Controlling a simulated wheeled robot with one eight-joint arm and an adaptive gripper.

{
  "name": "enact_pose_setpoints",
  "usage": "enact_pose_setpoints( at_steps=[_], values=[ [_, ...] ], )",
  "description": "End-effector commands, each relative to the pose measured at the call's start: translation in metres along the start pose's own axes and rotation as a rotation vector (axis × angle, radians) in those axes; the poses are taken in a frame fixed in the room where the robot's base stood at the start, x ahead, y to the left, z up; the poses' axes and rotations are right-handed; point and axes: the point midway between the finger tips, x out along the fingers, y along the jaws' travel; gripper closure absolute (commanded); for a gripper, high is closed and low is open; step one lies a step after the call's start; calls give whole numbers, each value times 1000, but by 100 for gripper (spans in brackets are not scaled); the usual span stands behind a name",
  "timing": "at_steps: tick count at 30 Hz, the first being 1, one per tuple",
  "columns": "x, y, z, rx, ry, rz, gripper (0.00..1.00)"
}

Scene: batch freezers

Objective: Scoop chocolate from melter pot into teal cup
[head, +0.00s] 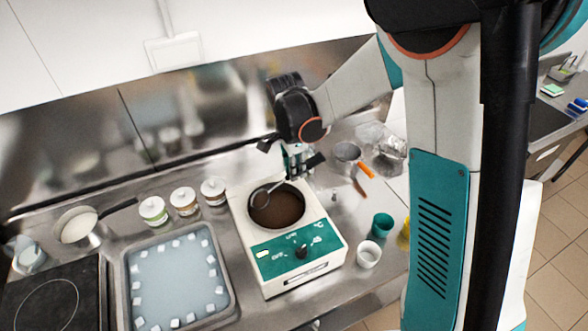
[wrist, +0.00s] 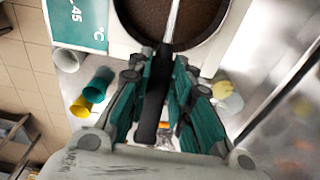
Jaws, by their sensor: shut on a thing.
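The melter (head: 300,258) is a white box with a teal front panel and a round pot of brown chocolate (head: 283,208). My gripper (head: 300,163) is above the back right of the pot. In the wrist view my gripper (wrist: 160,75) is shut on the black handle of a ladle (wrist: 152,115). The ladle's round bowl (head: 260,198) is over the left part of the pot; I cannot tell whether it touches the chocolate. The teal cup (head: 382,225) stands upright on the counter right of the melter; it also shows in the wrist view (wrist: 97,85).
A white cup (head: 368,254) stands in front of the teal cup, and a yellow one (head: 404,232) is at its right. Several lidded jars (head: 184,201) and a tray of water with white cubes (head: 178,283) are at left. A sieve (head: 347,152) lies behind right.

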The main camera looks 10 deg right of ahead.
Motion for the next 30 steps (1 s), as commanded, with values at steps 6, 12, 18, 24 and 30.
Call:
enact_pose_setpoints(
  at_steps=[6, 12, 18, 24, 30],
  values=[
    [6, 0, -18, 8, -138, 2, 100],
    [8, 0, -28, 6, -249, 0, 100],
    [9, 0, -34, 3, -315, 0, 100],
    [8, 0, -35, 1, -335, -1, 100],
    [8, 0, -35, 1, -335, -1, 100]
  ],
)
